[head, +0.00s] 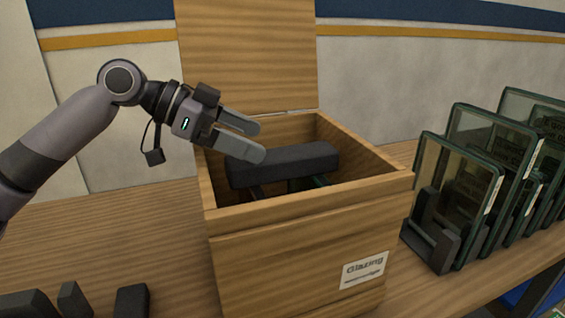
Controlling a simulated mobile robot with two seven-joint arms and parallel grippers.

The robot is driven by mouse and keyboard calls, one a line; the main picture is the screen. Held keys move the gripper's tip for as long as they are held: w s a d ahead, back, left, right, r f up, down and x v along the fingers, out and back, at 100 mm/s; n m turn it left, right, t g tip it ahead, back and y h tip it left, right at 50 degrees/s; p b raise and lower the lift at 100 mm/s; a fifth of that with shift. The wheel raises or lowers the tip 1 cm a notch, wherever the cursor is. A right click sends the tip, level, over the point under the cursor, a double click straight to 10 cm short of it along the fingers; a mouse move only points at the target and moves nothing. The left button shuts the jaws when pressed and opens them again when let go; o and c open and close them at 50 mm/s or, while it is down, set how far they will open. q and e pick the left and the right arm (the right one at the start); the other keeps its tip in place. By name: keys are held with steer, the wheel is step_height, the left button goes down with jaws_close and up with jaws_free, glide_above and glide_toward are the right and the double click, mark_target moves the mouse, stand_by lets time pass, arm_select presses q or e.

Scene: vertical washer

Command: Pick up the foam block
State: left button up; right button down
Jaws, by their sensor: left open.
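A dark grey foam block (290,165) lies inside an open wooden box (310,213). It is a long bar, resting across darker items in the box that are mostly hidden by the front wall. My left gripper (262,142) reaches in from the left over the box's left side. Its two fingers are apart with nothing seen between them. The fingertips are at the block's upper left in the picture, overlapping its edge; I cannot tell whether they touch it. My right gripper is out of view.
The box's lid (250,55) stands open at the back. A label (364,270) is on its front. Framed glass panes (455,190) stand in dark holders at the right. Several dark blocks (132,300) lie at the front left. The table (110,235) left of the box is otherwise clear.

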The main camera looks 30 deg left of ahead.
mark_target(281, 153)
arm_select(q)
steer(key=shift+p+x, duration=0.35)
steer(key=shift+x, duration=2)
steer(key=shift+s+f, duration=0.1)
steer(key=shift+s, duration=0.05)
steer(key=c, duration=1.2)
